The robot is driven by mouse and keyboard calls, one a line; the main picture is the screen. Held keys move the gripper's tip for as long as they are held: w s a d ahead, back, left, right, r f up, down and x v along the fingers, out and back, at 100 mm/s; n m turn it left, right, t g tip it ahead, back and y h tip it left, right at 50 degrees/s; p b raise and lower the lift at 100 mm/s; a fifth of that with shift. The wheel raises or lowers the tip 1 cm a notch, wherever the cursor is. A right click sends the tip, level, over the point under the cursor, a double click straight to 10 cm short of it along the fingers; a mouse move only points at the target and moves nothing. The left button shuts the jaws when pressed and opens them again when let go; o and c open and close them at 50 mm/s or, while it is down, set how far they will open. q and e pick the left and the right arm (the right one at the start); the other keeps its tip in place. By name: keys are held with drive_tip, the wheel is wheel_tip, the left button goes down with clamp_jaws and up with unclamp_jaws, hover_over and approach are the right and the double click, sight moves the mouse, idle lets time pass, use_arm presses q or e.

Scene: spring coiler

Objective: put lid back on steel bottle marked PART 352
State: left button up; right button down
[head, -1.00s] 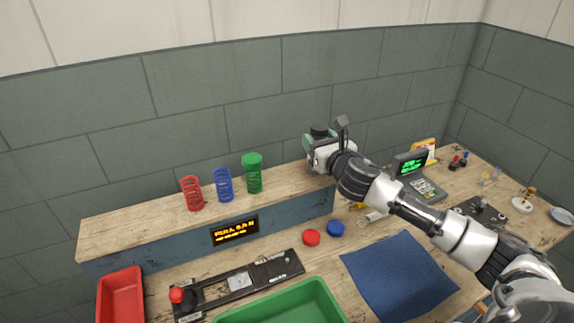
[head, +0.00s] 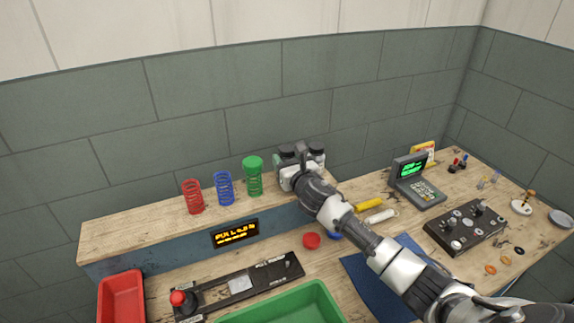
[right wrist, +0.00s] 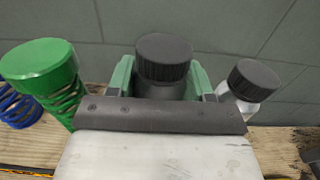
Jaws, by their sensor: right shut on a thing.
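My right gripper (right wrist: 163,80) has green-padded fingers closed on both sides of a black ribbed lid (right wrist: 163,55). A dark grey part shows below this lid; I cannot tell whether it is a bottle body. In the head view the gripper (head: 288,163) is over the shelf, right of the green spring, with the held lid (head: 286,152) upright. A steel bottle (right wrist: 238,104) with its own black cap stands just right of it, apart from the fingers; it also shows in the head view (head: 316,158). No PART 352 marking is readable. My left gripper is out of view.
Red (head: 193,197), blue (head: 224,188) and green (head: 253,178) springs stand on the shelf left of the gripper. A tiled wall is close behind. Below are a red disc (head: 312,241), a yellow cylinder (head: 369,205) and a green tray (head: 318,300).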

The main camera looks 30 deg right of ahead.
drive_tip(key=shift+w+f, duration=0.1)
drive_tip(key=shift+f, duration=0.7)
drive_tip(key=shift+f, duration=0.15)
drive_tip(key=shift+c, duration=2.2)
unclamp_jaws()
drive_tip(key=s+b, duration=0.1)
drive_tip(key=s, duration=1.1)
drive_tip(key=shift+a+b, duration=0.3)
drive_tip(key=shift+a, duration=0.05)
